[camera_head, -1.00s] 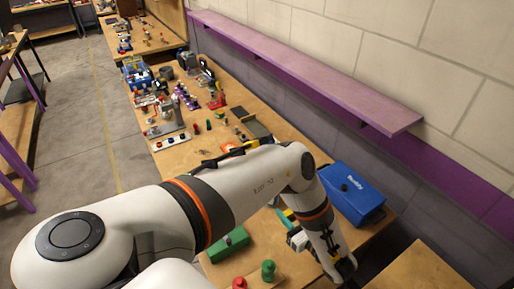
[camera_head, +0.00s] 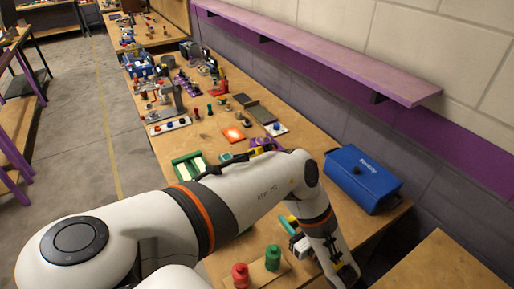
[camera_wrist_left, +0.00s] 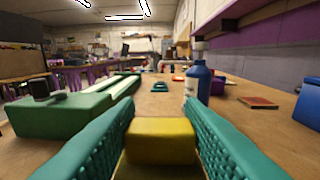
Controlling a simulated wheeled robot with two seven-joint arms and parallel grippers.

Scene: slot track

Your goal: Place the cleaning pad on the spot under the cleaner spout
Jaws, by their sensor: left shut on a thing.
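My left gripper (camera_wrist_left: 160,140) has teal ridged fingers and is shut on a yellow block, the cleaning pad (camera_wrist_left: 160,141), held level between the fingertips. In the head view, a teal finger of my left gripper (camera_head: 288,223) shows beside my forearm, and the pad is not clear there. In the left wrist view a blue bottle (camera_wrist_left: 198,88) with a white label and dark top, seemingly the cleaner, stands ahead and slightly right, apart from the pad. The spot under its spout cannot be made out. My right gripper is not in view.
A green block with a dark knob (camera_wrist_left: 62,112) is close on the left. A blue box (camera_head: 362,178) stands at the table's right edge. Red (camera_head: 240,275) and green (camera_head: 272,257) knobs are at the front. My arm hides the middle.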

